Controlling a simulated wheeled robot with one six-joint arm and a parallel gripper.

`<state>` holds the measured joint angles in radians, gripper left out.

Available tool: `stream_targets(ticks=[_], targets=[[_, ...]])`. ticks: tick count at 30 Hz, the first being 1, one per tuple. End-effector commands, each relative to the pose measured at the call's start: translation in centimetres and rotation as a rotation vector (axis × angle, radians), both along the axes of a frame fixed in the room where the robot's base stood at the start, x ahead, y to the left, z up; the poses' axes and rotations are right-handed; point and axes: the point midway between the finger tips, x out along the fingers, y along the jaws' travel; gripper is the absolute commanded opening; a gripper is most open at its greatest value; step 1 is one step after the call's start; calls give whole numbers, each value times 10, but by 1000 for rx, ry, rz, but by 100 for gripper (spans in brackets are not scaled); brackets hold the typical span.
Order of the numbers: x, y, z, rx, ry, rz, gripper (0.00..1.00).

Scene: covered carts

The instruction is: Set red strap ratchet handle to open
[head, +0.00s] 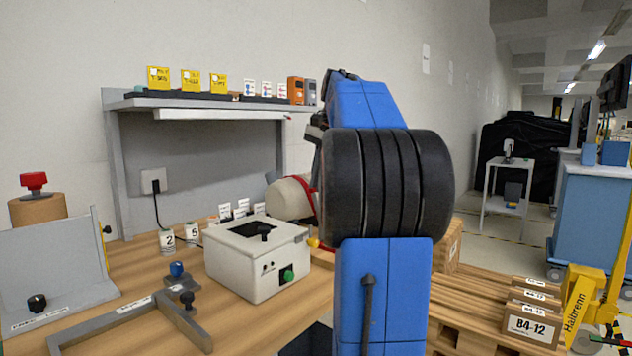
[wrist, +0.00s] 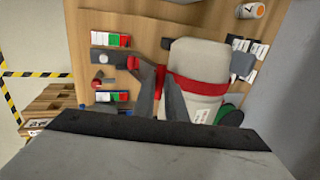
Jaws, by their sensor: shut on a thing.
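A beige roll (wrist: 197,62) lies on the wooden table in the wrist view, with a red strap (wrist: 205,86) around it. In the head view the roll (head: 287,198) and a short stretch of red strap (head: 310,196) show left of my arm. My gripper (wrist: 159,84) is at the strap's ratchet, beside the roll. Its grey fingers are close together, shut on the red ratchet handle (wrist: 160,76), which is mostly hidden between them. The handle's exact angle cannot be told. In the head view my arm hides the gripper and ratchet.
A white box with a green button (head: 257,258) stands left of my arm. A grey shelf (head: 210,104) is behind. A grey angled bracket (head: 130,312) lies at front left. Small red, green and white blocks (wrist: 110,40) lie near the ratchet. Labelled boxes (head: 532,310) sit at right.

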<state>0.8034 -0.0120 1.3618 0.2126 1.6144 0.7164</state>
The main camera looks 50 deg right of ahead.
Motion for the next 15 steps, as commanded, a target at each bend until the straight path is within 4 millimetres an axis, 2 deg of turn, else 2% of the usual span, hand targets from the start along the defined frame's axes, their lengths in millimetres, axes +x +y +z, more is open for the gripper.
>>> stream_targets(ticks=[3,11,12,14,15], targets=[[-6,-1,1,2,-31,-3,0],[-5,-1,1,1,-35,-2,0],[-5,-1,1,1,-35,-2,18],[-5,-1,1,1,-35,-2,30],[-5,-1,1,1,-35,-2,30]])
